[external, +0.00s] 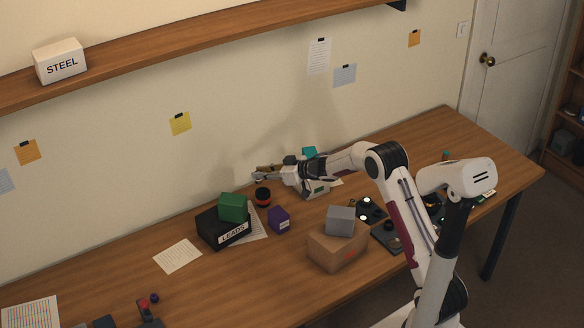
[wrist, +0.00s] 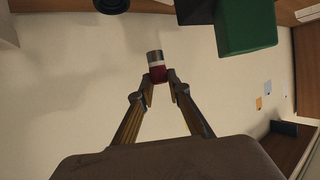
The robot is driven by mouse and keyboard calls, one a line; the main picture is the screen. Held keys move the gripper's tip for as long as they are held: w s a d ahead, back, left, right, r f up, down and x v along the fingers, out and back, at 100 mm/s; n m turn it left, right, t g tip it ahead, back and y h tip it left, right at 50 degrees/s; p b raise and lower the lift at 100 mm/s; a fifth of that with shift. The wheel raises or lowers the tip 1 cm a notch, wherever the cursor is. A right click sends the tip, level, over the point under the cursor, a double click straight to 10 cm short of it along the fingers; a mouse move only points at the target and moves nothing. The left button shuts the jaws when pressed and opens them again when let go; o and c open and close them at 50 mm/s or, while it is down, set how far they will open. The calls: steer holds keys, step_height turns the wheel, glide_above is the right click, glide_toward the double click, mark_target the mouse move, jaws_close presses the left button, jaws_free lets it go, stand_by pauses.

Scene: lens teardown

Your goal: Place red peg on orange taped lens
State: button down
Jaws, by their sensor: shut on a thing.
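My gripper (external: 262,174) is shut on the red peg (wrist: 157,73), which shows between the fingertips in the wrist view with a pale band and a grey end. The peg is too small to make out in the external view. A short dark cylinder with an orange-red band (external: 263,197), which looks like the orange taped lens, stands on the table. In the external view my gripper is just above it in the picture, held over the table and apart from it. A dark round thing (wrist: 111,4) is cut off at the top of the wrist view; I cannot tell if it is the lens.
A green block (external: 233,207) sits on the black LEADS box (external: 222,228), left of the lens. A purple block (external: 279,220) stands close in front. A cardboard box (external: 337,248) bears a grey block (external: 340,220).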

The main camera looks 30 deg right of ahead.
steer(key=shift+w+d+r+m+t+h, duration=0.25)
steer(key=shift+w+d+m+h, duration=0.2)
steer(key=shift+w+d, duration=0.15)
steer(key=shift+w+d+r+m+t+h, duration=0.2)
steer(key=shift+w+d+m+h, duration=0.2)
steer(key=shift+w+d+h, duration=0.2)
steer(key=shift+w+d+r+m+t+h, duration=0.15)
steer(key=shift+w+d+r+m+h, duration=0.15)
steer(key=shift+w+d+m, duration=0.3)
steer(key=shift+w+a+f, duration=0.1)
glide_above(266, 194)
steer(key=shift+w+f, duration=0.15)
steer(key=shift+f, duration=2.95)
steer(key=shift+f, duration=1.85)
steer(key=shift+f, duration=0.15)
steer(key=c, duration=1.9)
jaws_free()
